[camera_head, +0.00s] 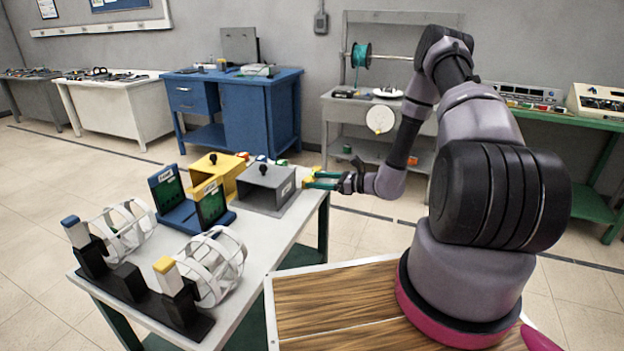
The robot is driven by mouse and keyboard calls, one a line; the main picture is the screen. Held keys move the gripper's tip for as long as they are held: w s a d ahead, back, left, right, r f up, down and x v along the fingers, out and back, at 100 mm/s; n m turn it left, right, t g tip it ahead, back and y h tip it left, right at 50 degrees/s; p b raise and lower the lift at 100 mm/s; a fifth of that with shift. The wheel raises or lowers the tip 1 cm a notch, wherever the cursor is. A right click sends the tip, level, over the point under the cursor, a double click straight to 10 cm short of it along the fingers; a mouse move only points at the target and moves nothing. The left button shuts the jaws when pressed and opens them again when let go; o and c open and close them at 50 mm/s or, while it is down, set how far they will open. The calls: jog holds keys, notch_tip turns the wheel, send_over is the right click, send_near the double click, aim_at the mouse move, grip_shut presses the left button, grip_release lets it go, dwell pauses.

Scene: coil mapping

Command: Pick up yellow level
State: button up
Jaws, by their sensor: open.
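My gripper (312,180), with green fingers, is open at the right end of the near table, pointing left. A small yellow object (309,171) shows right at its fingertips. It may be the yellow level, but it is too small and partly hidden to tell its shape. I cannot tell whether the fingers touch it or stand around it. Other yellow things are a yellow box (216,169) with an open front and a yellow-topped block (165,265) on a black stand.
The near table (60,279) also carries a grey open-fronted box (265,188), two blue holders with green boards (166,190), and white wire cages (213,262) on a black base. Small coloured items lie behind the grey box. Open floor lies beyond the table.

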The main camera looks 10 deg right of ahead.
jog(key=shift+x, duration=1.25)
grip_shut()
